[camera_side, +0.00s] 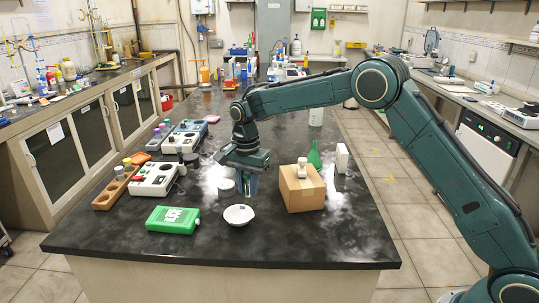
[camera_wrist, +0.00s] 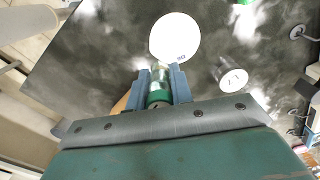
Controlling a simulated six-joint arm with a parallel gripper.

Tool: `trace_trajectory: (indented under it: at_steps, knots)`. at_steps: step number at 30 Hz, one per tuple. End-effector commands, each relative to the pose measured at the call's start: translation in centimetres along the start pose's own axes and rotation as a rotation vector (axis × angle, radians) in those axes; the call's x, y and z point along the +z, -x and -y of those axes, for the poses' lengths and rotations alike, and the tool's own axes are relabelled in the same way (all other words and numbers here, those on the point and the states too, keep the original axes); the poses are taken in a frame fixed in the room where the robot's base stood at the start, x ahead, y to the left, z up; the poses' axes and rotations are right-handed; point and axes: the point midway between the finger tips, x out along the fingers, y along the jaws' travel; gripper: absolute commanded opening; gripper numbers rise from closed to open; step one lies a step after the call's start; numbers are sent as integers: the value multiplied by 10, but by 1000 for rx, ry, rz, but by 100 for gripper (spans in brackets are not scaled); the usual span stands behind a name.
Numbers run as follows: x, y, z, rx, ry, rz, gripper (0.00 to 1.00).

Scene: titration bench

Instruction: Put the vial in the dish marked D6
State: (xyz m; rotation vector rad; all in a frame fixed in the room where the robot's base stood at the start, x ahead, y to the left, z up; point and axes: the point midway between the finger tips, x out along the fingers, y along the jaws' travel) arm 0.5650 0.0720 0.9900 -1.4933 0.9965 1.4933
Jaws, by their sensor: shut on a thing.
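My gripper (camera_wrist: 159,78) is shut on a small clear vial with a green cap (camera_wrist: 159,90), seen between the fingers in the wrist view. In the side view my gripper (camera_side: 249,192) points down above the bench, and the vial cannot be made out there. A white round dish (camera_wrist: 175,38) lies just past the fingertips in the wrist view, with a small dark mark on its near rim that seems to read D6. In the side view the dish (camera_side: 239,215) sits on the black bench, just below and in front of my gripper.
A cardboard box (camera_side: 302,190) with a small white item on top stands right of my gripper. A white-topped round item (camera_wrist: 232,80) is near the gripper. Instruments (camera_side: 155,180) stand farther left.

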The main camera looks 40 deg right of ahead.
Motion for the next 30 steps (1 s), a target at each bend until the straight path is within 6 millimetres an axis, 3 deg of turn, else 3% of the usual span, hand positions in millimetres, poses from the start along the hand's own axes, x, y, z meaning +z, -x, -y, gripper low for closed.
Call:
trace_trajectory:
  at_steps: [13,22,30]
  knots:
    - [0,-18,0,2,0,1,0]
    - [0,-50,0,1,0,1,0]
    - [0,-54,0,0,0,0,0]
